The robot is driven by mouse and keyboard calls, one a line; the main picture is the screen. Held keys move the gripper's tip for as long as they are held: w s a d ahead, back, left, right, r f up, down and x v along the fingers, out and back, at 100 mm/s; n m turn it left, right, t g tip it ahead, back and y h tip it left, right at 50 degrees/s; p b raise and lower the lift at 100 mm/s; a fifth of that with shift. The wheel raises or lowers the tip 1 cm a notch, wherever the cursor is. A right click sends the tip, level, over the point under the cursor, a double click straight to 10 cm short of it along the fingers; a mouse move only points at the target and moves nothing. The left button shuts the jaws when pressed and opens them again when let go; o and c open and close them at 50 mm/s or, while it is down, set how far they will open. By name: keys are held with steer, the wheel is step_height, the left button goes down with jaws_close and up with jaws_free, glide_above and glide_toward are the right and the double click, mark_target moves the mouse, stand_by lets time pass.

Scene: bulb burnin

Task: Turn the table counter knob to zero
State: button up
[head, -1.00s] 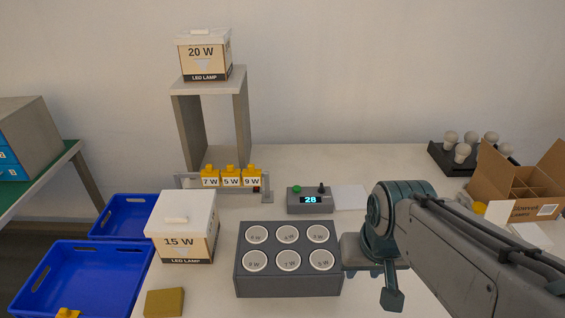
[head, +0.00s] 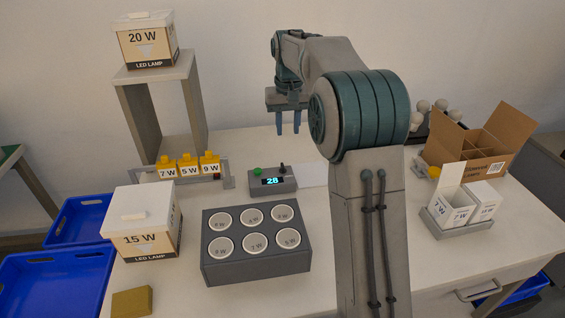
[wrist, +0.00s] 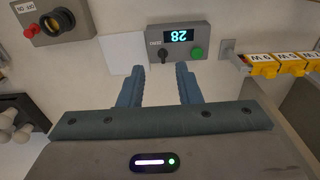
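The grey counter box (head: 258,190) stands on the table beyond the socket block. Its lit display reads 28, with a green button (head: 257,171) on its left and a small dark knob (head: 282,168) on its right. In the wrist view the counter box (wrist: 205,33) appears upside down, its knob (wrist: 163,57) just beyond the fingers. My gripper (head: 288,128) is open and empty, fingers pointing down, above and behind the counter. In the wrist view the gripper (wrist: 161,76) has a clear gap between its blue fingers. No contact with the knob shows.
The grey socket block (head: 258,263) stands in front of the counter. A rack with yellow-topped 7 W, 5 W and 9 W pieces (head: 188,168) is to its left. An ON/OFF box (wrist: 75,25) with a red button shows in the wrist view. A white sheet (head: 312,174) lies beside the counter.

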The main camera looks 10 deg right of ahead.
glide_toward(283, 166)
steer(key=shift+g, duration=0.3)
steer(key=f, duration=0.5)
steer(key=f+b, duration=0.1)
steer(key=f, duration=0.2)
steer(key=shift+w+f, duration=0.3)
steer(key=shift+f, duration=0.05)
steer(key=shift+c, duration=0.3)
jaws_close()
